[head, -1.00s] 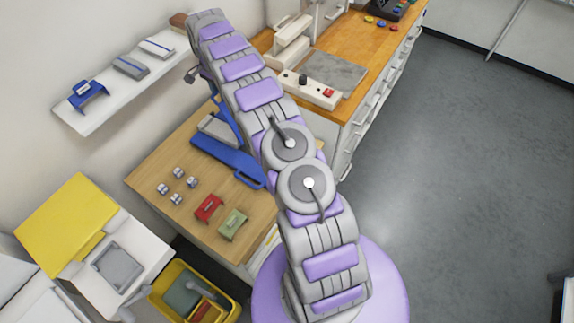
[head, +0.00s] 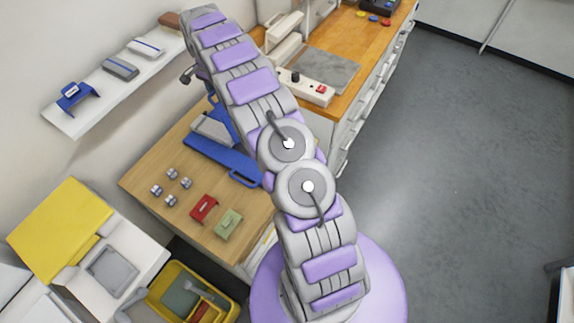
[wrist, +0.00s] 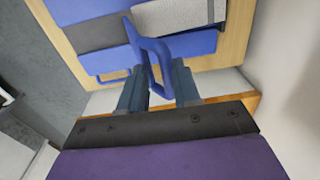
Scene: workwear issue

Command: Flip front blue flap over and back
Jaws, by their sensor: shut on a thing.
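A blue flap piece with a loop handle (head: 228,163) lies on the wooden table beside my arm. A light grey pad (head: 212,130) lies next to it, and more blue shows behind, partly hidden by my arm. In the wrist view my gripper (wrist: 158,85) is shut on a blue loop handle (wrist: 153,45) that stands up between its fingers. Blue panels (wrist: 190,43), a dark grey strip (wrist: 100,35) and the light grey pad (wrist: 180,12) lie beyond. I cannot tell how the held flap joins them. The head view hides my gripper behind the arm.
Small metal pieces (head: 171,187), a red block (head: 204,208) and a green block (head: 229,223) sit on the table (head: 140,180). A yellow bin (head: 234,300) stands below. A wall shelf (head: 66,122) is at left, a wooden counter (head: 357,40) behind. The floor at right is clear.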

